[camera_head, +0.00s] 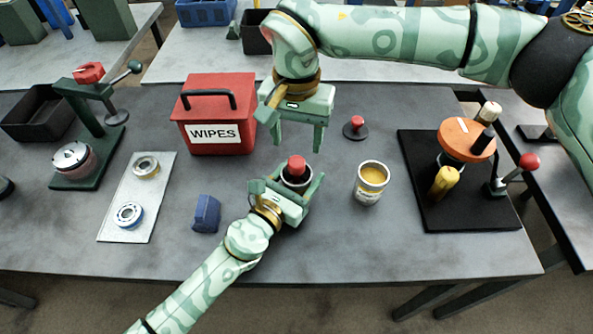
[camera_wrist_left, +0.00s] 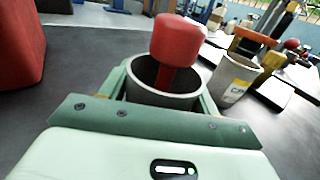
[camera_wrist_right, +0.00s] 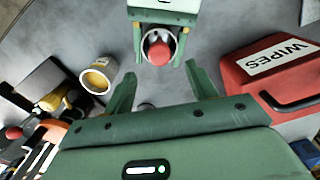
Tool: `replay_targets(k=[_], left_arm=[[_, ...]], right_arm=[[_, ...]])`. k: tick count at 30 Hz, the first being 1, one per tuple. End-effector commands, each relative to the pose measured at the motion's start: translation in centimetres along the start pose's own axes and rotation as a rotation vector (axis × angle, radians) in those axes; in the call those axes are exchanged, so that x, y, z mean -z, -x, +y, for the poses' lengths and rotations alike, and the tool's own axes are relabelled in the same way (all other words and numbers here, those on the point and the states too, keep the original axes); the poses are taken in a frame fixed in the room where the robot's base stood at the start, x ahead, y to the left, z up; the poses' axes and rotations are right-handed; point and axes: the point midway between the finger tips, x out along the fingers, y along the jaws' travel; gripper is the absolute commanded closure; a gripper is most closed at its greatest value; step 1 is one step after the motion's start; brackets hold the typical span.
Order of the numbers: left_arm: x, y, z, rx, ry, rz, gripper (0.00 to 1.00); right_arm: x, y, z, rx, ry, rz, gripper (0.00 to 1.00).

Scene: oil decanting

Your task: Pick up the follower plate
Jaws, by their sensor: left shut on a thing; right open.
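A small black disc with a red knob (camera_head: 356,125) stands on the table and looks like a follower plate. My left gripper (camera_head: 294,188) is shut on a grey open can (camera_wrist_left: 160,98), with a finger along each side. A red-knobbed part (camera_wrist_left: 178,42) stands in this can. It also shows in the right wrist view (camera_wrist_right: 159,53). I cannot tell which red-knobbed piece is the follower plate. My right gripper (camera_head: 297,142) is open and empty, pointing down behind the can, left of the black disc.
A tin with yellow contents (camera_head: 370,183) stands right of the held can. A red WIPES box (camera_head: 217,115) stands left of my right gripper. A black mat (camera_head: 420,205) carries an orange-topped device (camera_head: 468,139). A blue block (camera_head: 206,214) lies at front left.

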Motion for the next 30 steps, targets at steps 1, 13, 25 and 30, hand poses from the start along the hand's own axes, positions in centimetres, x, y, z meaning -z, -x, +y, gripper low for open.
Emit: replay_targets(k=[1, 13, 25, 30], left_arm=[[0.0, 0.0, 0.0, 0.000, 0.000, 0.001, 0.66], [0.0, 0.0, 0.0, 0.000, 0.000, 0.001, 0.66], [0.0, 0.0, 0.0, 0.000, 0.000, 0.001, 0.66], [0.0, 0.0, 0.0, 0.000, 0.000, 0.001, 0.66]], right_arm=[[-0.1, -0.9, 0.0, -0.001, -0.001, -0.003, 0.43], [-0.3, -6.1, 0.1, -0.001, -0.004, -0.004, 0.43], [-0.2, -7.5, 0.1, 0.000, -0.004, 0.000, 0.51], [-0.2, -7.5, 0.1, 0.000, -0.004, 0.000, 0.92]])
